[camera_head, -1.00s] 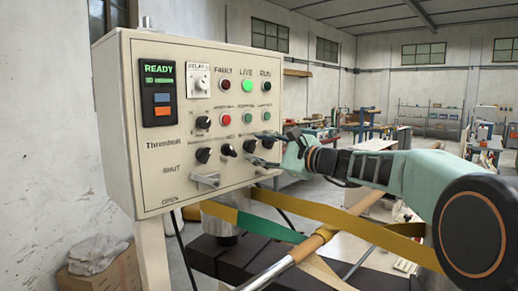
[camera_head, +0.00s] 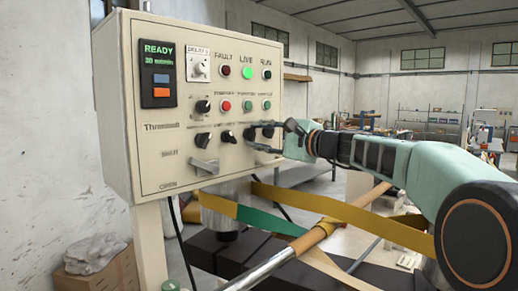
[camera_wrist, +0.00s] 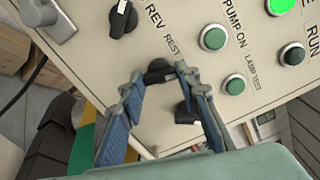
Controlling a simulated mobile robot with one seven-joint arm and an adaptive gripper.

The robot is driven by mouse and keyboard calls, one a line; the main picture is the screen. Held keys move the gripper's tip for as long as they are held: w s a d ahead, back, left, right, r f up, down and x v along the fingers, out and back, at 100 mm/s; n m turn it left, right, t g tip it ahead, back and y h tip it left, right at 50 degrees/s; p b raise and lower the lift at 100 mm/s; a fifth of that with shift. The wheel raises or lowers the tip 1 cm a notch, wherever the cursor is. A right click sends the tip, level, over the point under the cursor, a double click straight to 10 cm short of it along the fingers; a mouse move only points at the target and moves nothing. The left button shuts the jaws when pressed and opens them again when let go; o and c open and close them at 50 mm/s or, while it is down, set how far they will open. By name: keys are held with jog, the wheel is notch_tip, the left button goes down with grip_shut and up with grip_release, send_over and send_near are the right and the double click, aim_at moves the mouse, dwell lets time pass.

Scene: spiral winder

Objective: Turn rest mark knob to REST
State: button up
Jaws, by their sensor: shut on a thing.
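The cream control panel (camera_head: 190,165) stands at the left in the head view and fills much of the wrist view. The black rest mark knob (camera_wrist: 158,71) sits just below the printed word REST (camera_wrist: 173,45) in the wrist view. My gripper (camera_wrist: 155,82) has a blue-grey finger on each side of this knob and is shut on it. In the head view my gripper (camera_head: 252,135) reaches the knob from the right, and its fingers partly hide it. The knob's pointer direction cannot be told.
A black REV knob (camera_wrist: 122,19) and a green PUMP ON button (camera_wrist: 213,37) are nearby. A grey lever (camera_head: 204,167) sticks out below. A yellow strap (camera_head: 340,222) and a wooden-gripped bar (camera_head: 300,245) cross under my arm.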

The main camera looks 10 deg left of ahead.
jog(key=n+b, duration=0.3)
jog(key=b, duration=0.1)
jog(key=n+b, duration=0.2)
jog(key=shift+f+n, duration=0.25)
jog(key=shift+n, duration=0.05)
jog(key=n+b, duration=0.1)
jog(key=n, duration=0.1)
jog(key=n+b, duration=0.2)
jog(key=shift+r+n, duration=0.2)
jog(key=shift+n, duration=0.2)
jog(key=o, duration=1.2)
jog(key=shift+c, duration=0.2)
jog(key=shift+d+r, duration=0.1)
jog(key=v, duration=1.2)
